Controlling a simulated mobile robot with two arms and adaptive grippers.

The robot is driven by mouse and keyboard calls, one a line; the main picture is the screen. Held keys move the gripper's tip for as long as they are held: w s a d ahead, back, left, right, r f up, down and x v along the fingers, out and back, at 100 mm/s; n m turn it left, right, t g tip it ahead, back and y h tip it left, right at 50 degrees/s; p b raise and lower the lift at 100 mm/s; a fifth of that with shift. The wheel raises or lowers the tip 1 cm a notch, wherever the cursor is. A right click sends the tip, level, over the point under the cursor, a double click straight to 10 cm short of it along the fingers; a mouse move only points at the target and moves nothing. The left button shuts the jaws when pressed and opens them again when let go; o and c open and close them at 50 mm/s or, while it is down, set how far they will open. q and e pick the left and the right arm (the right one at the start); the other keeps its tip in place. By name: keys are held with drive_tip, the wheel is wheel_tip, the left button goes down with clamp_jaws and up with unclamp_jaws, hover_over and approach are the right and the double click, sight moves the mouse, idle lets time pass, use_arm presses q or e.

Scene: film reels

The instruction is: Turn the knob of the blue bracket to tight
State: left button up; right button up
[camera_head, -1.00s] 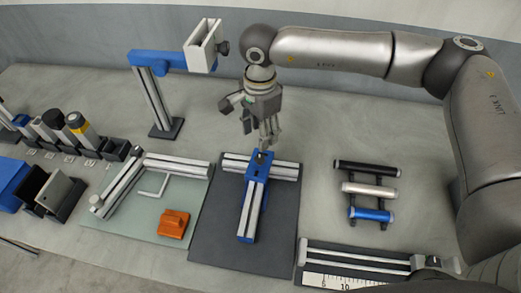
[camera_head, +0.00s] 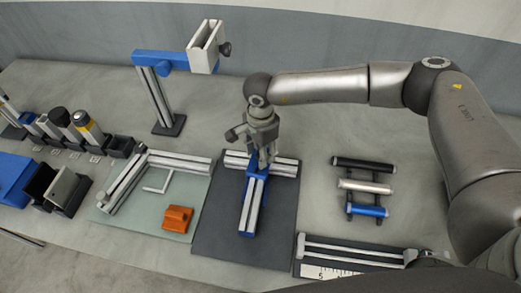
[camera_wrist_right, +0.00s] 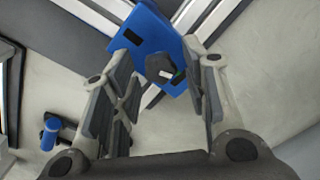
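The blue bracket (camera_head: 263,175) sits where two silver rails meet in a T on a dark mat (camera_head: 215,240). In the right wrist view the bracket is a blue plate (camera_wrist_right: 140,28) with dark slots. Its dark knob (camera_wrist_right: 158,67) stands on it and has a small white mark. My right gripper (camera_head: 266,161) points down over the bracket. In the wrist view its fingers (camera_wrist_right: 164,68) are apart, one on each side of the knob. The right finger is nearer the knob, and a gap shows on the left. In the head view the gripper hides the knob.
A stand with a blue arm (camera_head: 165,62), white block and dark knob rises behind. Silver rails, an L-shaped key and an orange block (camera_head: 177,218) lie on a pale mat to the left. A rack of cylinders (camera_head: 363,188) and a ruled rail (camera_head: 350,255) are right.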

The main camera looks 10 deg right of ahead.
drive_tip(key=c, duration=0.8)
drive_tip(key=shift+o, duration=0.2)
drive_tip(key=m+b, duration=0.3)
drive_tip(key=b, duration=0.1)
drive_tip(key=shift+f, duration=0.2)
drive_tip(key=shift+r+m+b, duration=0.2)
drive_tip(key=shift+m+b, duration=0.3)
drive_tip(key=shift+b, duration=0.15)
clamp_jaws()
drive_tip(key=o, duration=1)
unclamp_jaws()
drive_tip(key=shift+o, duration=0.2)
wheel_tip(320, 180, up, 12)
